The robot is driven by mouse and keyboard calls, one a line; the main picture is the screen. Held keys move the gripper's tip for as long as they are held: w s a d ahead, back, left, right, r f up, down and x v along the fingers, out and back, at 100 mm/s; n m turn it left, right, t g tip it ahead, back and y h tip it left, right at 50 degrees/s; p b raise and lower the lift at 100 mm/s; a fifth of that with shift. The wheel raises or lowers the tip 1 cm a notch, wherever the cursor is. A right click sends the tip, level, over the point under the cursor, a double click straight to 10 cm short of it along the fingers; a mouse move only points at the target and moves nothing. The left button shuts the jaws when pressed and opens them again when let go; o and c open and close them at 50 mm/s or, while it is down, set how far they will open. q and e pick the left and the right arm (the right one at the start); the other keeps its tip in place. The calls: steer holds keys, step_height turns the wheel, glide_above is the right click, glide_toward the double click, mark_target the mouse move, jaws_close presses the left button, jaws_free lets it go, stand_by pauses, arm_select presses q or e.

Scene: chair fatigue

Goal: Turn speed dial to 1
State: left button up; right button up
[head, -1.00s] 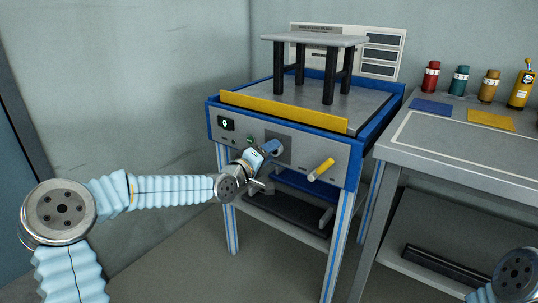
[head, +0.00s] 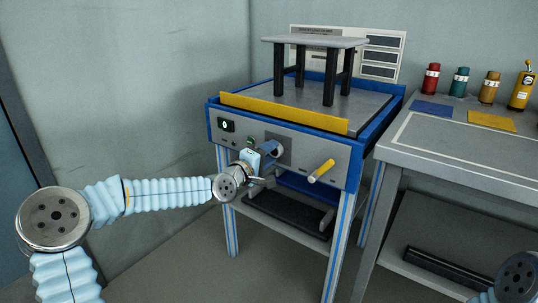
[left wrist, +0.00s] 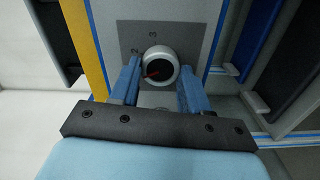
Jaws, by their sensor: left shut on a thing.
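The speed dial (left wrist: 160,66) is a round light knob with a dark face and a red pointer, on a grey plate (left wrist: 192,37) with the numerals 2 and 3 showing. The pointer is aimed to the left and slightly down in the left wrist view; the finger on that side covers part of the plate, and I cannot see a 1. My left gripper (left wrist: 157,88) is shut on the dial, one blue finger on each side. In the head view the left gripper (head: 272,151) is at the machine's front panel and hides the dial. My right gripper is out of view.
A yellow handle (head: 321,171) sticks out of the panel to the right of the dial. A small display (head: 226,125) is at its left. A stool (head: 315,42) stands on the machine behind a yellow bar (head: 283,112). A workbench (head: 470,150) with bottles is at the right.

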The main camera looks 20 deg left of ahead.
arm_select(q)
steer(key=o, duration=1.1)
steer(key=shift+c, duration=0.2)
steer(key=p+v, duration=0.2)
steer(key=v, duration=1.2)
steer(key=shift+w, duration=0.1)
